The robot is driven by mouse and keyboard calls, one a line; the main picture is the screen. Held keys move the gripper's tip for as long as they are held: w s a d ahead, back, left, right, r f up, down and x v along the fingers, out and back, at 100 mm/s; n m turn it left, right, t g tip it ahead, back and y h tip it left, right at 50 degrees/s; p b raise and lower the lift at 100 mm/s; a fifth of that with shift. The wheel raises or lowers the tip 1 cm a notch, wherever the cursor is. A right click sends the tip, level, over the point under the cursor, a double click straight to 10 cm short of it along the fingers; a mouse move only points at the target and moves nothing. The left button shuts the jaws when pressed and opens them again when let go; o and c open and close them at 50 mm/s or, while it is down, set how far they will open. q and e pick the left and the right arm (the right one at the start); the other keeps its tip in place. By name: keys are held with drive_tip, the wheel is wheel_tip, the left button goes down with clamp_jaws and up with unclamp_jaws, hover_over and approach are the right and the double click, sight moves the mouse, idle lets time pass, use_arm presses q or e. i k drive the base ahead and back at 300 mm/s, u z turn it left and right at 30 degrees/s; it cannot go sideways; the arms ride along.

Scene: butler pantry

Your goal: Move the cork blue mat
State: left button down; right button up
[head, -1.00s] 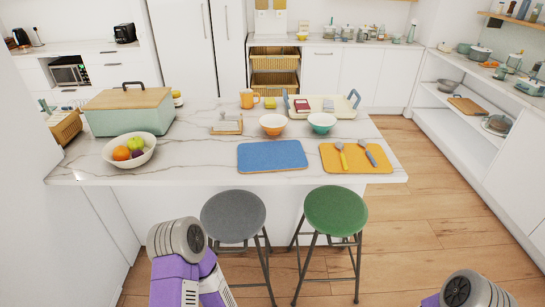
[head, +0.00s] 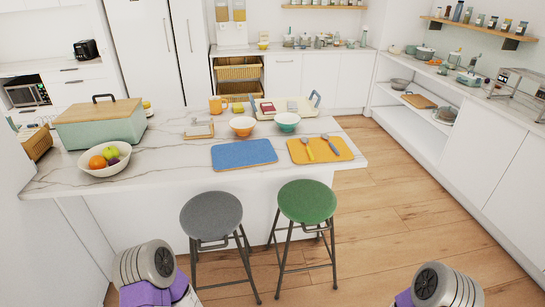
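The blue mat (head: 244,154) lies flat and bare near the front edge of the white marble island (head: 180,160). A yellow-orange mat (head: 330,156) with two utensils on it lies to its right. Parts of both my arms show at the bottom of the head view, below and in front of the island, well apart from the mat. Neither gripper's fingers are in view.
A grey stool (head: 211,215) and a green stool (head: 307,203) stand before the island. A fruit bowl (head: 105,159) and a green box with a wooden lid (head: 100,124) are to the left. Two small bowls, orange (head: 242,126) and green (head: 287,122), stand behind the mats. Open floor lies to the right.

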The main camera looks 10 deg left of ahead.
sight(229, 156)
drive_tip(key=z, duration=1.2)
drive_tip(key=i, duration=0.95)
drive_tip(key=u, duration=0.05)
